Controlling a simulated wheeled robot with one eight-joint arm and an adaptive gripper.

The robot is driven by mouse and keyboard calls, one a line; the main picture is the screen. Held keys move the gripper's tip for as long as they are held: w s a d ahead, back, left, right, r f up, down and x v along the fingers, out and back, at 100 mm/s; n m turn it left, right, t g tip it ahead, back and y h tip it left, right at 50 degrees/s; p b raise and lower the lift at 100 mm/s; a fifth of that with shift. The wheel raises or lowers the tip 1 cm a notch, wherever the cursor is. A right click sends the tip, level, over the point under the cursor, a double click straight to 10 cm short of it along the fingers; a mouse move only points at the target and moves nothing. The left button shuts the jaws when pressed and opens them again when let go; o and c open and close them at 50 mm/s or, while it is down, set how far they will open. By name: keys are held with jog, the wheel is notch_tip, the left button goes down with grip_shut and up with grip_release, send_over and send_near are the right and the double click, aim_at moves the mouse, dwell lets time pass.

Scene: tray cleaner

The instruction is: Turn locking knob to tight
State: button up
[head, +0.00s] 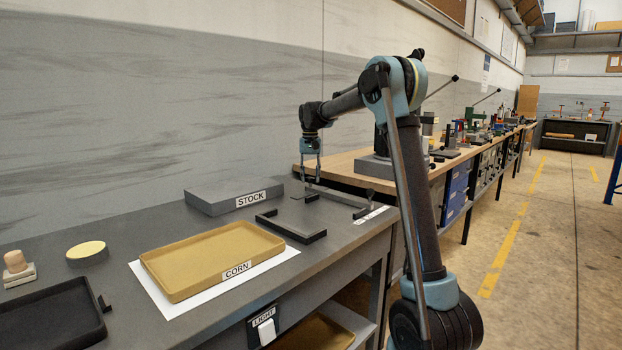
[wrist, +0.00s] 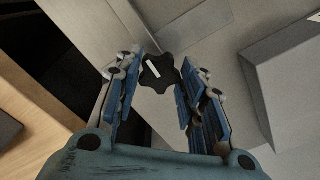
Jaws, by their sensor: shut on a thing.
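The locking knob (wrist: 152,84) is a black, lobed knob with a white bar on top. In the wrist view it sits between my fingertips, and the bar slants slightly from upper left to lower right. My gripper (wrist: 162,74) is shut on the knob, with one blue finger on either side of it. In the head view my gripper (head: 311,180) points down at the far end of the grey bench, and the knob is too small to make out clearly there. No tight marking is readable.
A grey STOCK block (head: 215,203) lies left of my gripper. A tan CORN tray (head: 160,262) on white paper and a black corner bracket (head: 292,232) are nearer. A wooden bench (head: 345,165) adjoins behind. The wall runs along the left.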

aim_at(311, 178)
jog(key=o, duration=1.1)
notch_tip(311, 178, up, 12)
jog(key=shift+f, duration=0.1)
jog(key=shift+d, duration=0.1)
